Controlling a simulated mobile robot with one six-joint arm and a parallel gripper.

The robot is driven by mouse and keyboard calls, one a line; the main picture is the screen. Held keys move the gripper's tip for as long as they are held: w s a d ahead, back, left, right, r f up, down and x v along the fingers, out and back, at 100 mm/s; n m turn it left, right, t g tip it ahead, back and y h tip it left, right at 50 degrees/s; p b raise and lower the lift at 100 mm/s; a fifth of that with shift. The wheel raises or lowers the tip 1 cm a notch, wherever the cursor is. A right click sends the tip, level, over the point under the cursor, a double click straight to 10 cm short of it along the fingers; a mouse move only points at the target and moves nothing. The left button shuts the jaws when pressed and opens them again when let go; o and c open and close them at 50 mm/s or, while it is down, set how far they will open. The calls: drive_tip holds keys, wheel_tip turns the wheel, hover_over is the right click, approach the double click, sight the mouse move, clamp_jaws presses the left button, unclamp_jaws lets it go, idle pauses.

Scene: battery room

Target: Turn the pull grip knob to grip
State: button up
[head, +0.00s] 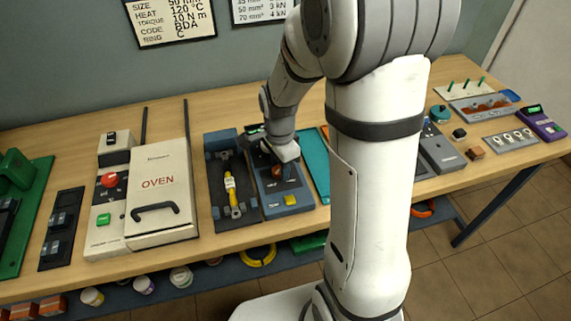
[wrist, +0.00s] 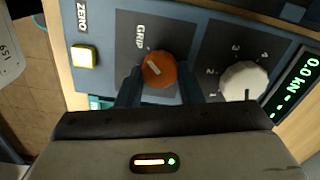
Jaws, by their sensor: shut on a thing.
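The pull grip knob (wrist: 158,69) is round and orange with a short pale line on its face. It sits on a dark plate of the blue-grey test panel (wrist: 190,14). The word GRIP is printed beside it, up and left in the wrist view. The pale line lies slanted; I cannot tell exactly which mark it points to. My gripper (wrist: 160,84) has one finger on each side of the knob and is shut on it.
A white numbered knob (wrist: 243,80) stands close right of my gripper, near a green display (wrist: 297,84) reading 0.0 kN. A pale ZERO button (wrist: 85,56) is at left. In the head view, a tray with a yellow-labelled part (head: 230,190) and a teal mat (head: 315,160) flank the panel.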

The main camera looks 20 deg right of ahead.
drive_tip(key=shift+w, duration=0.1)
idle(0.4)
drive_tip(key=o, duration=1)
drive_tip(key=shift+c, duration=0.2)
wheel_tip(320, 180, up, 8)
drive_tip(key=shift+f, duration=0.1)
drive_tip(key=shift+s+d+r, duration=0.1)
drive_tip(key=shift+s+r, duration=0.2)
drive_tip(key=shift+s, duration=0.05)
drive_tip(key=s+d+r+n+t, duration=0.1)
drive_tip(key=s+r+n, duration=0.4)
drive_tip(key=s+n, duration=0.9)
drive_tip(key=shift+d+r+n+t, duration=0.15)
drive_tip(key=shift+r+n+t, duration=0.3)
drive_tip(key=shift+t, duration=0.45)
